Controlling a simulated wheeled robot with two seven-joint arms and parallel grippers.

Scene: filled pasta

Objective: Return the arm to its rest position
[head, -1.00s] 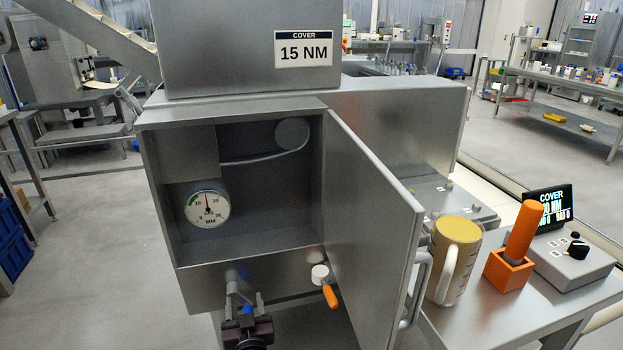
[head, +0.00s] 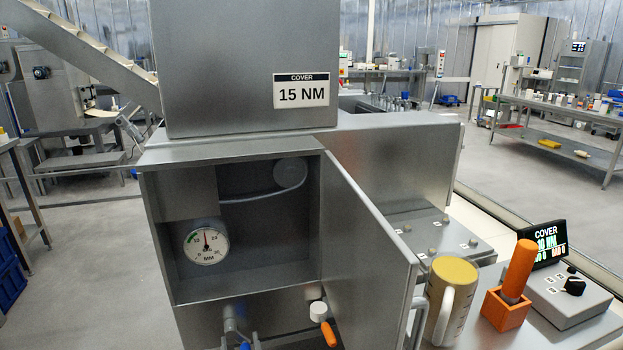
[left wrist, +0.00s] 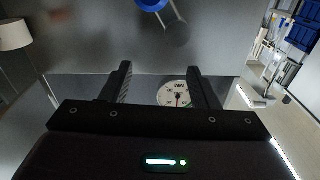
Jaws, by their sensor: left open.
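The gauge (left wrist: 174,95) appears upside down beyond the fingers in the wrist view. Most of the left arm is hidden below the head view. My right gripper is not in view.
The cabinet door (head: 368,250) stands open to the right. An orange-handled knob (head: 328,334) is right of the gripper. A blue part (left wrist: 152,4) shows ahead in the wrist view. A jug (head: 450,300), orange holder (head: 506,310) and control box (head: 568,300) stand on the side table.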

